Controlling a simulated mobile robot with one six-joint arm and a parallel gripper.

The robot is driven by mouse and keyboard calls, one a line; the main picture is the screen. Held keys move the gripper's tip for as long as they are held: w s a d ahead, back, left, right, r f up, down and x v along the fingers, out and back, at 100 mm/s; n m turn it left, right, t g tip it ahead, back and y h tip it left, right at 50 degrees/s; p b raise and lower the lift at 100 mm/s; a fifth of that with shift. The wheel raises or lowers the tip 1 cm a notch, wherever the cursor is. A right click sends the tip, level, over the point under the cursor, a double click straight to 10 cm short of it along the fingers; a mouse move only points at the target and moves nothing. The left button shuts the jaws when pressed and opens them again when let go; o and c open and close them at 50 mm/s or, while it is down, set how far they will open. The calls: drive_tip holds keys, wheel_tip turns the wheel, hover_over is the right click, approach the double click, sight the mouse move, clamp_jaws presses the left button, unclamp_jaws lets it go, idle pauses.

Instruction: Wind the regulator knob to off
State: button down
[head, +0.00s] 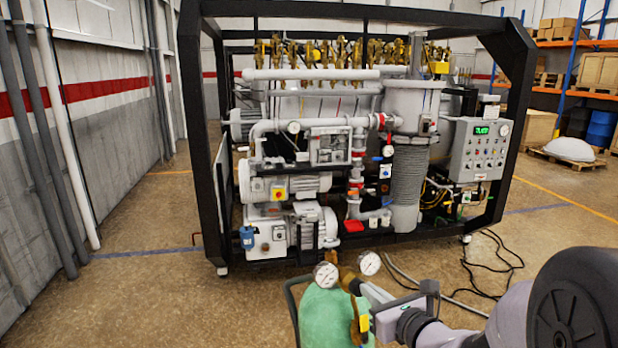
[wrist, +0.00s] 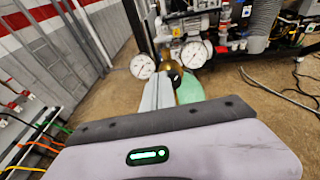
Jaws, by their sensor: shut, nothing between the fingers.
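The regulator (head: 346,275) is a brass fitting with two round white gauges on top of a green gas cylinder (head: 322,316). The left gauge (head: 326,274) and right gauge (head: 369,263) also show in the wrist view (wrist: 143,66). A small dark knob-like part (wrist: 174,75) sits between the gauges in the wrist view, at my fingertips. My gripper (head: 358,288) reaches in from the right, shut and empty, with its tips at the front of the regulator. I cannot tell whether they touch the knob. The knob's setting is not readable.
The vacuum furnace rig (head: 330,150) in a black frame stands behind the cylinder, with a control box (head: 478,150) on its right. Black cables (head: 490,262) and a hose lie on the floor to the right. The floor at left (head: 140,270) is clear.

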sight(358, 287)
drive_tip(key=w+n+p, duration=0.1)
drive_tip(key=n+p, duration=0.1)
drive_tip(key=w+f+n+p, duration=0.1)
drive_tip(key=w+n+p, duration=0.1)
drive_tip(key=p, duration=0.1)
drive_tip(key=w+n+p, duration=0.1)
drive_tip(key=n+p, duration=0.1)
drive_tip(key=p, duration=0.1)
drive_tip(key=shift+w+a+f, duration=0.15)
drive_tip(key=shift+w+f, duration=0.2)
drive_tip(key=shift+w+a, duration=0.25)
drive_tip(key=shift+w, duration=0.35)
drive_tip(key=shift+s+f, duration=0.1)
drive_tip(key=shift+f, duration=0.05)
